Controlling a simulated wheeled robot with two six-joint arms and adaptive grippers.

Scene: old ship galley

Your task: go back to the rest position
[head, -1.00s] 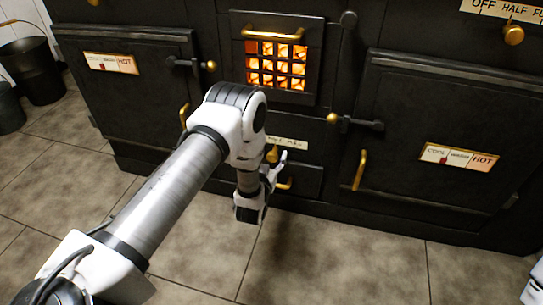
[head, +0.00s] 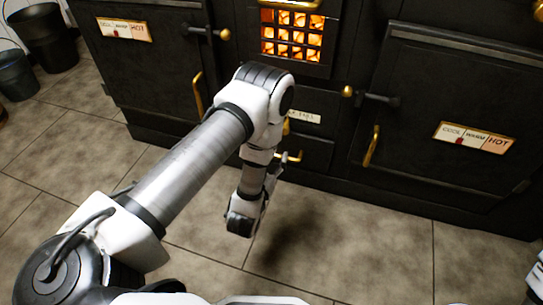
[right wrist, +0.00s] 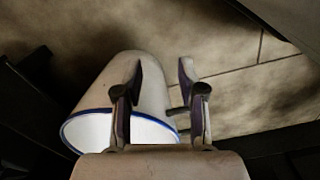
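My left arm reaches in front of the black stove (head: 330,150) in the head view. My left gripper (head: 266,186) hangs low near the small drawer with a brass handle. It is partly hidden by its own wrist, and its fingers are too small to read. In the right wrist view my right gripper (right wrist: 160,75) has its two fingers apart. A white mug-like vessel with a blue rim (right wrist: 88,112) lies behind the left finger, its mouth towards the camera. Part of its handle shows near the right finger. I cannot tell whether the fingers touch it.
The stove has a glowing grate (head: 291,35) and oven doors with brass handles. Dark buckets (head: 45,38) stand at the upper left. The tiled floor (head: 350,245) in front of the stove is clear.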

